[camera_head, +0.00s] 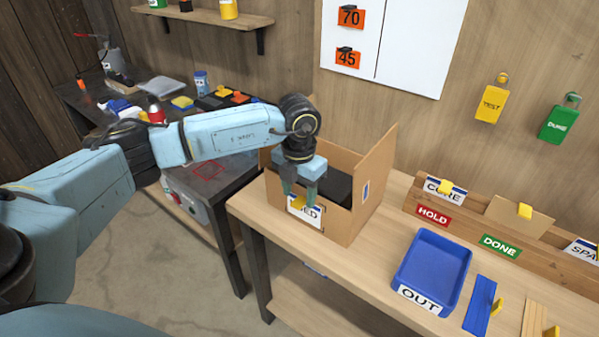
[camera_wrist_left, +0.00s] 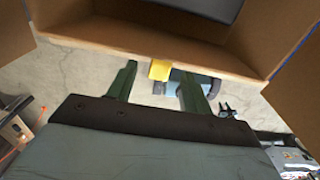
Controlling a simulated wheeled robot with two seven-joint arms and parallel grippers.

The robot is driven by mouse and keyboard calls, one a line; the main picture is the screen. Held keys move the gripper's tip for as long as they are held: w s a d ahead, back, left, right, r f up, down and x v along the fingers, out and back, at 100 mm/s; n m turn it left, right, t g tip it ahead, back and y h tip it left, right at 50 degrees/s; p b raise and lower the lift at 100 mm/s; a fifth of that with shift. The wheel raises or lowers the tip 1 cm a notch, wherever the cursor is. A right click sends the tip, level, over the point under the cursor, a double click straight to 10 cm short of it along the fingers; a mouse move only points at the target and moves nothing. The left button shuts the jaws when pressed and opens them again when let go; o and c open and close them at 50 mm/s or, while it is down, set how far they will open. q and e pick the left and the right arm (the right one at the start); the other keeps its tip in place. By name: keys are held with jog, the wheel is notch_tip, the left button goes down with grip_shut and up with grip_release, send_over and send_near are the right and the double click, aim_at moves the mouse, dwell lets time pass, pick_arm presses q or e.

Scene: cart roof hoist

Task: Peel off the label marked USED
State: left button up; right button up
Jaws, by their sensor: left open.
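The USED label (camera_head: 309,213) is a white card with dark letters on the front of an open cardboard box (camera_head: 342,226). Its first letters are partly hidden, and "ED" shows. A yellow tab (camera_head: 298,202) stands out at the label's top. My left gripper (camera_head: 299,193) is over the box's front wall, pointing down, with its fingers close to the tab. In the left wrist view the yellow tab (camera_wrist_left: 160,70) lies between the two open green fingers (camera_wrist_left: 158,85), at the box's front edge (camera_wrist_left: 150,58). Whether a finger touches it I cannot tell. My right gripper is not in view.
A dark item (camera_head: 335,184) lies inside the box. A blue OUT tray (camera_head: 433,268) stands to the right on the wooden bench (camera_head: 363,274). A wooden rack (camera_head: 462,226) with CORE, HOLD and DONE signs runs behind it. A cluttered dark table (camera_head: 222,182) stands left.

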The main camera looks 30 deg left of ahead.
aim_at(299, 201)
pick_arm(q)
notch_tip(299, 201, down, 4)
jog(key=shift+f, duration=0.1)
jog(key=shift+w+f, duration=0.1)
jog(key=shift+f, duration=0.5)
jog(key=shift+c, duration=0.4)
grip_shut()
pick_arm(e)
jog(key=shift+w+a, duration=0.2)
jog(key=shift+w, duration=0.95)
pick_arm(q)
jog(key=shift+s+p, duration=0.45)
jog(key=shift+s, duration=0.25)
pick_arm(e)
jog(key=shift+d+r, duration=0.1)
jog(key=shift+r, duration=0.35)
pick_arm(q)
jog(key=shift+s+a+p, duration=0.1)
jog(key=shift+s+p, duration=0.4)
jog(key=shift+s, duration=0.35)
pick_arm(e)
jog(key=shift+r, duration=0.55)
